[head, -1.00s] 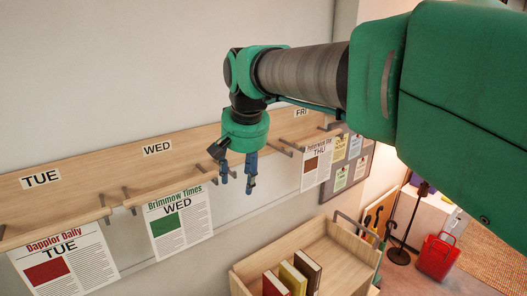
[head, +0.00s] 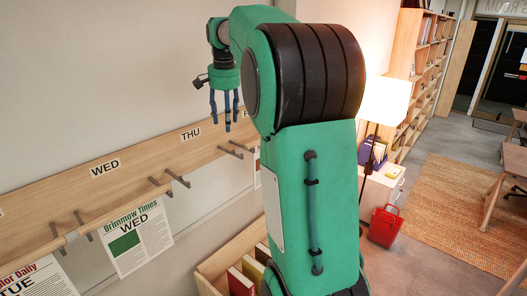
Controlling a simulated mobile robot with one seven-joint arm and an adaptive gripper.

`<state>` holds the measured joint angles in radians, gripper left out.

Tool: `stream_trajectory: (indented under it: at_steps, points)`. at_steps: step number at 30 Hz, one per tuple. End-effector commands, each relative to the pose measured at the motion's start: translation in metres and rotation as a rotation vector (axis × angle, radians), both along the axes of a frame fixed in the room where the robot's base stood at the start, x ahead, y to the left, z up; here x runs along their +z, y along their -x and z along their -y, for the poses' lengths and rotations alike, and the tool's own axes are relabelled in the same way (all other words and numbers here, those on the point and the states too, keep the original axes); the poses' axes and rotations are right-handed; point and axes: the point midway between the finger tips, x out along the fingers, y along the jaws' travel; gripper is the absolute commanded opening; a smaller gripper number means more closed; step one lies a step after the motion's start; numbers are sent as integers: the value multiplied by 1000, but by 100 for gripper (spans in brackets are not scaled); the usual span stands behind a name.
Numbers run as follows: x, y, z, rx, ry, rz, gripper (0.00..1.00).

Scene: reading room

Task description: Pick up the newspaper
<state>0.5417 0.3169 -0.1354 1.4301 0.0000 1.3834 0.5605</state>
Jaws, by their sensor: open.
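A newspaper headed Brimmow Times, WED (head: 138,248), hangs flat below the rack, with a green picture block. A second newspaper marked TUE (head: 42,282), with a red block, is cut off at the lower left. A narrow strip of another newspaper (head: 257,168) shows beside my arm, which hides most of it. My gripper (head: 222,122) points down with its blue fingers apart and empty.
The wooden wall rack (head: 50,212) has dark pegs; those below its THU label (head: 190,134) look empty. A book cart (head: 212,278) stands below, partly hidden by my arm. A lamp (head: 384,100) and red basket (head: 384,225) stand right, near open floor.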

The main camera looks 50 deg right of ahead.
Motion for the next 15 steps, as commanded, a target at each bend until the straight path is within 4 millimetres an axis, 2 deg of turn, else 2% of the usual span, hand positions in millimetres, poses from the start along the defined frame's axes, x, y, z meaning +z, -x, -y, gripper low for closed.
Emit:
stream_trajectory:
  at_steps: [1, 3, 15]
  points:
    - [3, -5, 17, -31, -7, -8, 49]
    - [3, -9, 38, -70, -15, -17, 49]
    - [-8, -21, 158, -299, -68, -69, 49]
